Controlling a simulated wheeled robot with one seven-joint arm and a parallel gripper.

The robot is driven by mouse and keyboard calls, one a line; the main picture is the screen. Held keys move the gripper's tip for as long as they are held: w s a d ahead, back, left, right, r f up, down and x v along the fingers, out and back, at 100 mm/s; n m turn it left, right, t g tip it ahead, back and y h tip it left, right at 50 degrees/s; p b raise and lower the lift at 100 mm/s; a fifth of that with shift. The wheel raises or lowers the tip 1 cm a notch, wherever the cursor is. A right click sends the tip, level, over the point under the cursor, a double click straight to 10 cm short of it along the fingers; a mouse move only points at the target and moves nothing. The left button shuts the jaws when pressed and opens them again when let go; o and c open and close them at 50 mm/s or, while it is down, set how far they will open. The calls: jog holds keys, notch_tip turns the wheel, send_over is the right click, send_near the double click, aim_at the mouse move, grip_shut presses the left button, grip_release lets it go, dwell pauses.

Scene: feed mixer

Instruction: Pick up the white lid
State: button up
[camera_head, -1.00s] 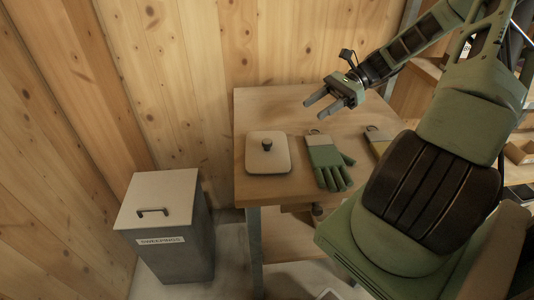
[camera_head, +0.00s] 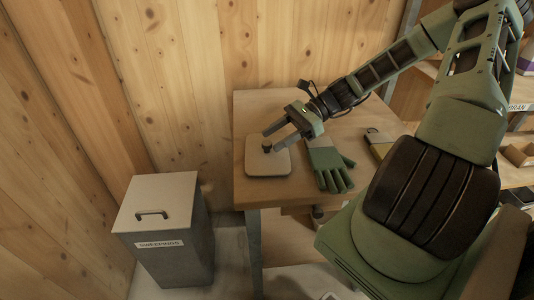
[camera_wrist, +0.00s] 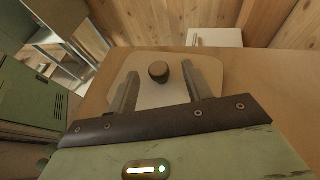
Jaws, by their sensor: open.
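The white lid (camera_head: 262,163) lies flat on the wooden table (camera_head: 300,104), near its left edge. It is a rounded square with a dark round knob (camera_wrist: 158,71) in its middle. My gripper (camera_head: 268,141) is open and empty, with its fingertips over the lid at the knob. In the wrist view the lid (camera_wrist: 165,95) lies below the two fingers, and the knob shows between and a little beyond their tips. I cannot tell whether a finger touches the knob.
A grey bin (camera_head: 170,230) with a white top and handle stands on the floor left of the table. A wooden wall rises behind.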

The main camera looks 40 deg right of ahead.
aim_at(270, 142)
jog(key=x, duration=0.3)
jog(key=shift+s+a+f, duration=0.1)
jog(key=shift+a, duration=0.15)
grip_shut()
